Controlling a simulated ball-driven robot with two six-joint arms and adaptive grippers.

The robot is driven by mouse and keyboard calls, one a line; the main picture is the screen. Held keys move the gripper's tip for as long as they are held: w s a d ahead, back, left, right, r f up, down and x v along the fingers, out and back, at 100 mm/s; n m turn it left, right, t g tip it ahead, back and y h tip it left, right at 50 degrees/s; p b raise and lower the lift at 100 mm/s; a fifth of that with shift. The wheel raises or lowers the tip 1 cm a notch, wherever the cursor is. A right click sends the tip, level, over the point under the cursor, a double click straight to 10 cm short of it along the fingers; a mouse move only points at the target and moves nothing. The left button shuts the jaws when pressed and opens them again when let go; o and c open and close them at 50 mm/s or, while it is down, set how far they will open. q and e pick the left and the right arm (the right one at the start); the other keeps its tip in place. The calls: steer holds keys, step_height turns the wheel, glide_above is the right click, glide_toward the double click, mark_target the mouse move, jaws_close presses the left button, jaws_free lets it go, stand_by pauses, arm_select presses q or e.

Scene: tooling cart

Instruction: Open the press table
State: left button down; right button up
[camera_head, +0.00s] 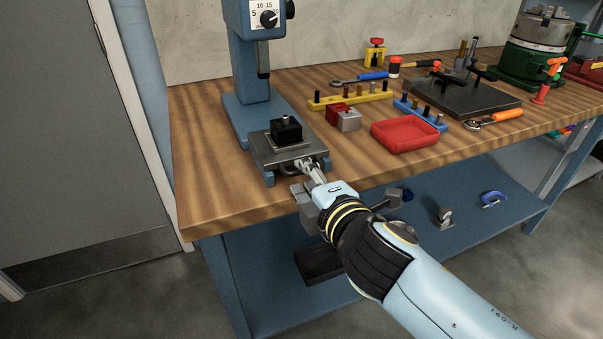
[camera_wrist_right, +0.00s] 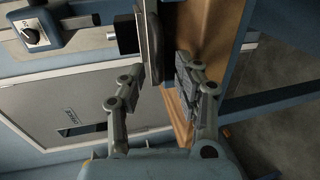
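The blue press (camera_head: 252,70) stands at the left end of the wooden bench. Its grey press table (camera_head: 268,153) sits low at the front and carries a black block (camera_head: 286,130). A dark handle (camera_head: 288,170) is on the table's front edge; a dark curved bar, seemingly this handle, shows in the right wrist view (camera_wrist_right: 153,45). My right gripper (camera_head: 303,177) is at this front edge. In the wrist view its fingers (camera_wrist_right: 157,84) are spread, with the bar between them near the left fingertip. Contact cannot be told. My left gripper is out of view.
A red tray (camera_head: 405,135), a yellow holder (camera_head: 350,97) and a dark plate (camera_head: 458,97) with tools lie to the right on the bench (camera_head: 225,195). A blue lower shelf (camera_head: 420,235) holds several items. A grey door (camera_head: 60,130) stands at left.

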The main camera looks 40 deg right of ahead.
steer(key=v, duration=0.5)
steer(key=shift+s+r, duration=0.1)
steer(key=shift+s, duration=0.05)
step_height(320, 180, down, 16)
steer(key=g+y+b, duration=0.1)
steer(key=g+b, duration=0.1)
steer(key=g, duration=0.1)
steer(key=s+d+f+m+g+y+b, duration=0.1)
steer(key=s+f+m+g, duration=0.15)
steer(key=s+f, duration=0.45)
steer(key=s+d+f+m+g, duration=0.1)
steer(key=s+f+m+g, duration=0.15)
steer(key=f, duration=0.95)
steer(key=s+d+f+m+g, duration=0.1)
steer(key=s+f+m+g, duration=0.2)
steer(key=s, duration=1)
steer(key=s+d+f+m+g+y, duration=0.1)
steer(key=s+f+m+g, duration=0.2)
steer(key=s+f+m, duration=0.4)
steer(key=s+f+b, duration=0.1)
steer(key=s+f, duration=0.2)
steer(key=s, duration=0.3)
steer(key=shift+f, duration=0.3)
